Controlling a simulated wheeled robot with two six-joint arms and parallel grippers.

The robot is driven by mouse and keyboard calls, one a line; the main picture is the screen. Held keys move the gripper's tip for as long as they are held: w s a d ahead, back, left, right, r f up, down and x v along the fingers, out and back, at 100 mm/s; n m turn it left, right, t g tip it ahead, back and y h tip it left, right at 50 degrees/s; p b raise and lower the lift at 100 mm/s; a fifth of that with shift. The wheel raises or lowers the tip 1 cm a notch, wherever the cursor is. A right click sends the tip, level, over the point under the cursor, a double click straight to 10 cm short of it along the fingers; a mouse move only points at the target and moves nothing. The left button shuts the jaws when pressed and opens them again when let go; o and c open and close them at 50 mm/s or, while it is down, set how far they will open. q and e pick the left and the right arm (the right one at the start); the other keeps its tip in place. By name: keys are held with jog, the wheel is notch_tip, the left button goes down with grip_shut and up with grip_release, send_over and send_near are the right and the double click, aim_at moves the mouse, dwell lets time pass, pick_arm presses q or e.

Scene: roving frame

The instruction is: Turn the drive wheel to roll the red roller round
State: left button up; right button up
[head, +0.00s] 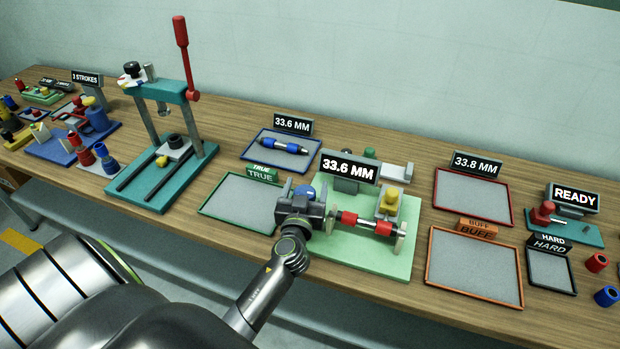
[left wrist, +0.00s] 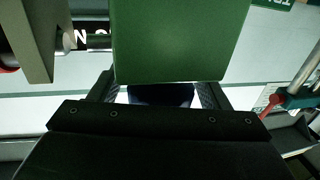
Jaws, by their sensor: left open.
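The red roller (head: 367,224) lies level across the pale green gauge stand (head: 350,255), with red sections on a lighter shaft. My left gripper (head: 303,205) is at the stand's left side, left of the roller. A blue round part (head: 304,191), perhaps the drive wheel, shows just behind the gripper and is partly hidden by it. In the left wrist view, the two fingers (left wrist: 158,95) stand apart with a dark blue part between them. A green block (left wrist: 180,40) hides much of that view. I cannot tell whether the fingers touch the blue part. My right gripper is not in view.
A yellow-topped block (head: 390,202) stands behind the roller, near a 33.6 MM display (head: 349,169). Trays lie on both sides: a green-rimmed one (head: 238,226) left and an orange-rimmed one (head: 475,292) right. A teal press (head: 160,176) stands farther left.

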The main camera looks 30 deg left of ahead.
pick_arm(q)
jog(key=shift+s+r, duration=0.1)
jog(key=shift+c, duration=0.8)
jog(key=c, duration=0.8)
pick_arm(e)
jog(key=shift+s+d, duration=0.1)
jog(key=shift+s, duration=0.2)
pick_arm(q)
jog(key=shift+h, duration=0.3)
